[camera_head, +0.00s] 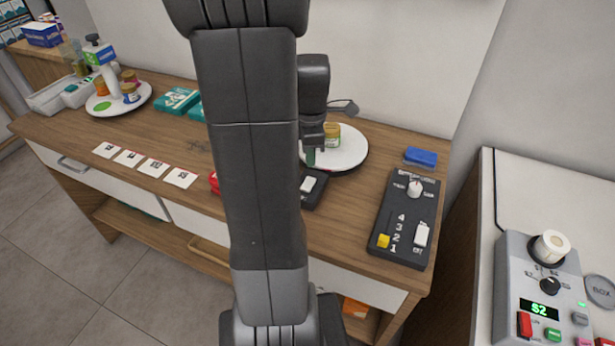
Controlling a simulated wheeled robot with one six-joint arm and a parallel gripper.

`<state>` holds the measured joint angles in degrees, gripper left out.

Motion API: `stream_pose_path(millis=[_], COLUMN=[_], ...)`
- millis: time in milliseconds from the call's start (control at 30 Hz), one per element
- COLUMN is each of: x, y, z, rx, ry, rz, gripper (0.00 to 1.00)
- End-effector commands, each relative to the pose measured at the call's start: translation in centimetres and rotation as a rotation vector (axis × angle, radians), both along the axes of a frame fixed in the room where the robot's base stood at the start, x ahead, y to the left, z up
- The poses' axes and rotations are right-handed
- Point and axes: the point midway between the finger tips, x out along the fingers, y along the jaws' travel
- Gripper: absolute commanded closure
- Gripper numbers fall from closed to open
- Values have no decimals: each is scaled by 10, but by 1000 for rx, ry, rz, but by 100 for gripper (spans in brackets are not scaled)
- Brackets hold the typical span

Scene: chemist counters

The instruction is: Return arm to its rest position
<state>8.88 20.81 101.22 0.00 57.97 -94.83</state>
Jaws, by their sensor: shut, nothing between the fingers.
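My dark grey arm rises through the middle of the head view and bends over the wooden counter (355,235). My gripper (311,157) points down beside the round white plate (350,153) on the right part of the counter. Its fingers are small in view and partly hidden behind my arm; they look shut, with nothing seen between them. A small jar (332,136) with a yellowish lid stands on the plate, just right of the gripper. I cannot tell whether the gripper touches the plate.
A black panel (402,250) with knob and switches lies at the counter's right end, near a blue block (420,157). A grey device (540,310) stands on the right cabinet. White cards (155,168) and another round plate (103,108) with jars are left. Clear floor (50,260) lies front left.

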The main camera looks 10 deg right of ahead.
Motion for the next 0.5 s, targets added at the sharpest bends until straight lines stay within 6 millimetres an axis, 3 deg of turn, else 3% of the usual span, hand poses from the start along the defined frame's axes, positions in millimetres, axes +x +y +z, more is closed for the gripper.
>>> stream_pose_path(millis=[133, 500], x=[0, 0], y=[0, 0], z=[14, 13], rx=[0, 0], ry=[0, 0], rz=[0, 0], gripper=[100, 100])
